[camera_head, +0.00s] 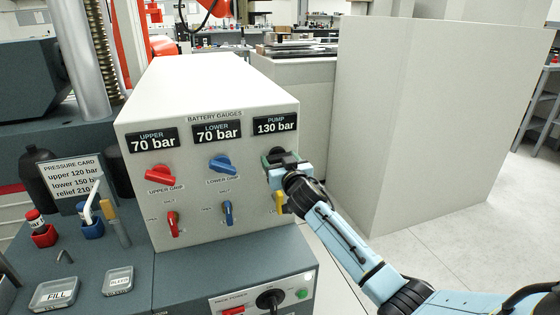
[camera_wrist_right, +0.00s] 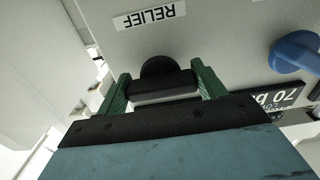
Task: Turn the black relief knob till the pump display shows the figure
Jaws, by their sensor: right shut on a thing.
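The pump display (camera_head: 275,124) at the top right of the white console reads 130 bar. The black relief knob (camera_wrist_right: 158,68) shows in the right wrist view, below the upside-down RELIEF label (camera_wrist_right: 149,17). My right gripper (camera_wrist_right: 161,80) is shut on the knob, with one green finger on each side of its bar. In the head view my right gripper (camera_head: 279,160) is at the console face just under the pump display and mostly hides the knob. The pressure card (camera_head: 72,184) lists upper 120 bar, lower 150 bar and relief 210, its end partly covered. My left gripper is not in view.
The console (camera_head: 200,95) also bears a red upper grip knob (camera_head: 160,174), a blue lower grip knob (camera_head: 222,164) and small valve levers below. The blue knob is near my right gripper. A pale partition (camera_head: 430,110) stands to the right.

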